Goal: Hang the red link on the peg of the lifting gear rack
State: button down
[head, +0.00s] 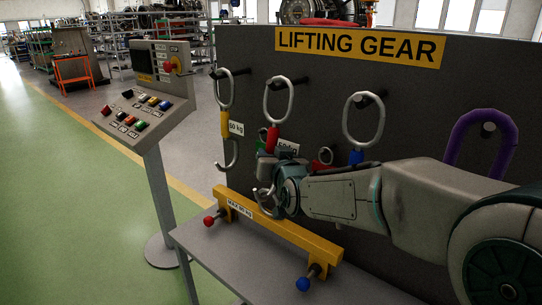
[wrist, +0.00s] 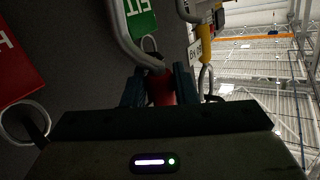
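The red link (head: 272,139) has a long silver loop (head: 279,100) on top, a red body and a hook (head: 264,196) below. It is upright in front of the dark lifting gear rack (head: 420,90). A black peg (head: 276,83) shows at the upper part of its loop; I cannot tell whether the loop rests on it. My gripper (head: 268,165) is at the red body. In the wrist view, my gripper (wrist: 160,88) has its fingers on both sides of the red body (wrist: 160,90), seemingly touching it. My arm hides part of the rack.
A yellow link (head: 225,124) hangs at left, a blue link (head: 356,156) at right, and a purple sling (head: 483,140) farther right. A yellow beam (head: 270,229) lies on the grey table (head: 210,258) below. A control console (head: 150,105) stands at left. Tags hang behind my gripper.

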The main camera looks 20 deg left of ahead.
jog(key=c, duration=1.1)
grip_release()
jog(key=shift+f, duration=0.15)
jog(key=b+v, duration=0.1)
jog(key=v, duration=1.3)
jog(key=s+d+f+m+g+h+p, duration=0.1)
jog(key=d+f+m+g+h+p, duration=0.2)
jog(key=d, duration=0.5)
jog(key=s+d+f+g+h+p, duration=0.1)
jog(key=d+f+h, duration=0.25)
jog(key=d, duration=0.45)
jog(key=s+d+f+g+h+p, duration=0.1)
jog(key=s+d+g, duration=0.1)
jog(key=s+d, duration=0.1)
jog(key=s+d+f+m+g+h+p, duration=0.1)
jog(key=s+d+g, duration=0.1)
jog(key=s+d, duration=0.2)
jog(key=s+d+f+m+g+h+p, duration=0.1)
jog(key=s+d+g, duration=0.2)
jog(key=s, duration=0.3)
jog(key=shift+s+d+f, duration=0.15)
jog(key=shift+s+d, duration=0.15)
jog(key=shift+d, duration=0.15)
